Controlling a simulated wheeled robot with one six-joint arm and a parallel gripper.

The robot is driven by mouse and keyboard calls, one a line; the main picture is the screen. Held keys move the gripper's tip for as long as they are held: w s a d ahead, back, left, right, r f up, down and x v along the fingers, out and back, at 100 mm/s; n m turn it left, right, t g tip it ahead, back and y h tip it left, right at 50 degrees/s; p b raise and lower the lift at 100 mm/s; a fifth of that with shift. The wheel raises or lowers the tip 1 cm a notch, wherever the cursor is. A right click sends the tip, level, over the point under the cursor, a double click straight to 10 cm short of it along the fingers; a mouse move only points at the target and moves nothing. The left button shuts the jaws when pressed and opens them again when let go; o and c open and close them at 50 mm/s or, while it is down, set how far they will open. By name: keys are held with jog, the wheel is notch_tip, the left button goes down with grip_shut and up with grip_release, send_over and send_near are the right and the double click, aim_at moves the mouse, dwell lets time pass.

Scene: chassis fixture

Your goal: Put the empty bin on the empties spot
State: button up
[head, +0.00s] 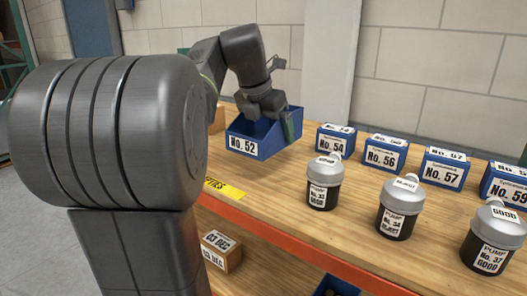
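A blue bin labelled No. 52 (243,145) is at the back left of the wooden bench top; its inside looks empty where I can see it. My gripper (272,116) is over its right part, with one finger, edged in green, along the bin's right side and the other parts over the opening. I cannot tell whether the fingers press on the wall, or whether the bin rests on the bench or hangs just above it. A yellow label (224,188), partly hidden by my arm and ending in "PTIES", lies near the bench's front left edge.
Several more blue bins, including No. 54 (335,140), No. 56 (385,155) and No. 57 (444,169), line the back right. Three labelled pumps, No. 31 (324,185), No. 34 (397,212) and No. 37 (493,240), stand in front. A cardboard box (221,251) is below.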

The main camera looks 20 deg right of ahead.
aim_at(268, 164)
jog(key=shift+f, duration=2.95)
jog(key=shift+f, duration=0.15)
jog(key=o, duration=0.7)
jog(key=shift+o, duration=0.2)
jog(key=v, duration=1.2)
